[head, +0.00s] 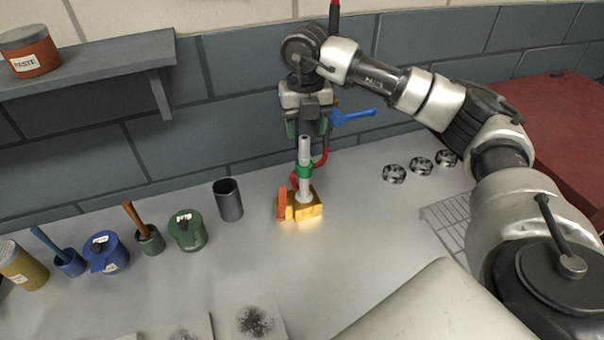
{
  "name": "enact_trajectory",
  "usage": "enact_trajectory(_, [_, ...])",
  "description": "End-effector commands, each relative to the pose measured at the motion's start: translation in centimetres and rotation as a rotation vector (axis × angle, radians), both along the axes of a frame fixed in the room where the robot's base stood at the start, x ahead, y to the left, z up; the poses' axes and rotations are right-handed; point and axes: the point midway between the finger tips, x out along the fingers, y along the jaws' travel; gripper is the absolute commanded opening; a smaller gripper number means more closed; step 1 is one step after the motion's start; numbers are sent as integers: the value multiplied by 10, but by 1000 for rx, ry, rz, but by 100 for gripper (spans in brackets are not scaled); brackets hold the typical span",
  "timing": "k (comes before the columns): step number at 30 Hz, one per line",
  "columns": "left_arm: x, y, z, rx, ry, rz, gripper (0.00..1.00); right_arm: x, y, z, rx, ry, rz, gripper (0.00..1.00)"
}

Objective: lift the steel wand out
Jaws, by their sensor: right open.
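The steel wand (305,152) stands upright in the head view, its lower end in a golden split casing (309,211) on the grey worktop. A green band (304,171) wraps around its middle. An orange lever (282,204) stands at the casing's left side. A red hose (322,160) curves beside the wand. My right gripper (307,127) points down just above the wand's top, with its fingers apart, and it holds nothing. Whether the fingertips reach past the wand's tip is hard to tell. My left gripper is not in view.
A blue handle (353,116) sticks out right of my right gripper. A dark cup (228,200) and several labelled pots stand left. A wire rack (447,222) and black-and-white discs (420,166) lie right. A shelf (95,66) juts from the wall. The worktop before the casing is clear.

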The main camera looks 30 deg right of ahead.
Motion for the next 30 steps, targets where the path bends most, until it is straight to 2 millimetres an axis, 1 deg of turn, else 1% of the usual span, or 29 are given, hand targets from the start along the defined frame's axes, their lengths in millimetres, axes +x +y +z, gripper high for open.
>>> enact_trajectory(1, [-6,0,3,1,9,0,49,0,0,-5,1,2,0,55])
enact_trajectory(3, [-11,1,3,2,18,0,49,0,0,-11,0,1,0,55])
enact_trajectory(6, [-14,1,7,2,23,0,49,0,0,-16,0,0,0,55])
enact_trajectory(8, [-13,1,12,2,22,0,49,0,0,-22,-1,3,0,55])
enact_trajectory(12, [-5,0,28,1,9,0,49,2,0,-42,0,3,1,55])
enact_trajectory(16, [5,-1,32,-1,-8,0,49,3,0,-60,1,2,1,55])
enact_trajectory(19, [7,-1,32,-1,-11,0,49,3,-1,-66,1,-1,1,55])
enact_trajectory(25, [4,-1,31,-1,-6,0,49,3,0,-67,1,-1,1,55])
enact_trajectory(30, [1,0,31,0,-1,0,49,3,0,-66,1,-1,1,29])
